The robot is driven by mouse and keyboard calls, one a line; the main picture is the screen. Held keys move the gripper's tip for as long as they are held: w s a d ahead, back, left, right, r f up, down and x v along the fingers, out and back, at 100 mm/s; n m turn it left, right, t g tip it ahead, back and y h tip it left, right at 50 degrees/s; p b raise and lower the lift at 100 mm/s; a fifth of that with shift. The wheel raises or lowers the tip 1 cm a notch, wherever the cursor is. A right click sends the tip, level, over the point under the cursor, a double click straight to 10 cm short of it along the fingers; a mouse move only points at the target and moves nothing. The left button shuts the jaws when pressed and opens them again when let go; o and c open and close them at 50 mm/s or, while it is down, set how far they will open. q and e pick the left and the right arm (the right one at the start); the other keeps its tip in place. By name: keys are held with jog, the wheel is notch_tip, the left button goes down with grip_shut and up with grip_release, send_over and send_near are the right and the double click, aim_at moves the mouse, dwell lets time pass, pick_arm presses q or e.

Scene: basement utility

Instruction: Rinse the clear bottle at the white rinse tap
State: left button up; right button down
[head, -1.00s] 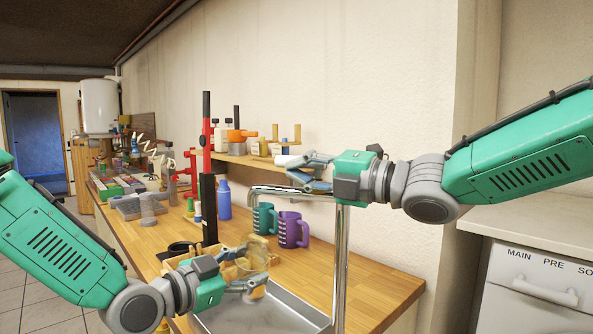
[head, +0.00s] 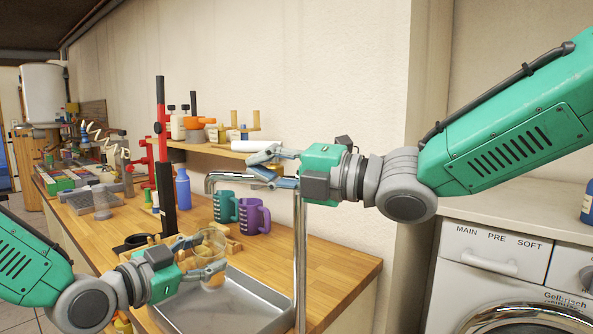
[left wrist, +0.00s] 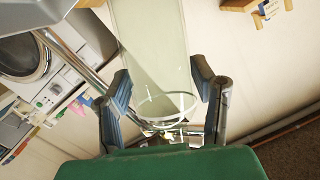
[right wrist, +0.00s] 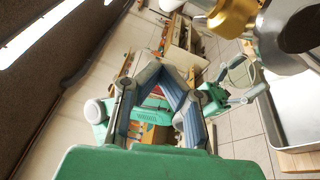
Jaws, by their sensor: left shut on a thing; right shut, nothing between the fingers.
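The clear bottle (head: 213,243) is held in my left gripper (head: 205,260), above the grey metal tray. In the left wrist view the bottle (left wrist: 152,45) is see-through and lies between the fingers, its round end near them. It also shows in the right wrist view (right wrist: 241,72). The chrome tap pipe (head: 300,255) rises beside the tray and bends left; its spout end (head: 209,184) is above the bottle, apart from it. My right gripper (head: 272,166) is shut and empty beside the top of the pipe. I cannot make out a white tap part for sure.
The grey tray (head: 245,318) stands on the wooden bench (head: 340,275). A teal mug (head: 226,206) and a purple mug (head: 252,216) stand behind it. A black and red post (head: 164,150) rises left of the mugs, near a blue bottle (head: 183,190). A wall shelf (head: 205,149) carries several items.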

jog(key=v, duration=0.6)
jog(key=shift+s+d, duration=0.25)
jog(key=shift+d, duration=0.05)
jog(key=shift+f, duration=0.2)
pick_arm(q)
jog(key=shift+s+d, duration=0.1)
jog(key=shift+s, duration=0.15)
jog(key=s+d, duration=0.2)
jog(key=s, duration=0.5)
jog(key=shift+b, duration=0.3)
pick_arm(e)
jog(key=shift+f, duration=0.25)
pick_arm(q)
jog(key=shift+s, duration=0.1)
dwell(0.5)
